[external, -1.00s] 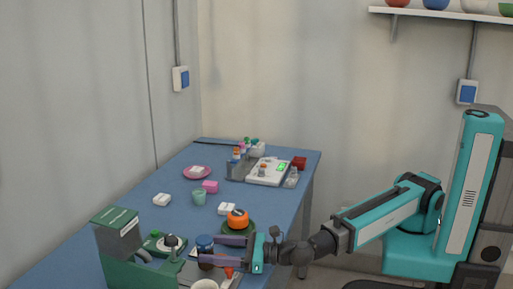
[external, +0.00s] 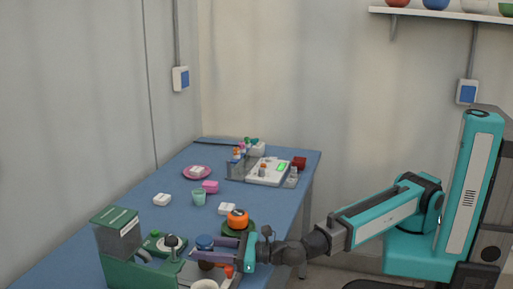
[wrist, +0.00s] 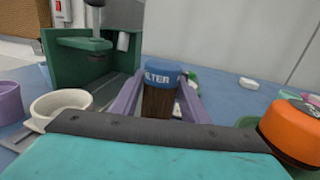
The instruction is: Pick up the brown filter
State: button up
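The brown filter (wrist: 157,104) stands upright, with a blue cap lettered FILTER, straight ahead in the wrist view. In the external view its blue cap (external: 205,242) shows beside the green machine, and much of its body is hidden. My gripper (wrist: 160,85) is open, with one purple finger on each side of the filter. A gap shows beside the brown body, at least near the finger bases; contact at the tips cannot be told. In the external view my gripper (external: 205,250) is low over the near part of the table.
A green machine (wrist: 95,60) stands at left, with a white cup (wrist: 60,103) and a lilac cup (wrist: 10,100) before it. An orange object (wrist: 293,128) sits close on the right. The blue table (external: 165,225) has small items farther back.

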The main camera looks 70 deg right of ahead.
jog(key=c, duration=0.6)
jog(key=shift+r+p, duration=0.95)
jog(key=shift+r, duration=4.1)
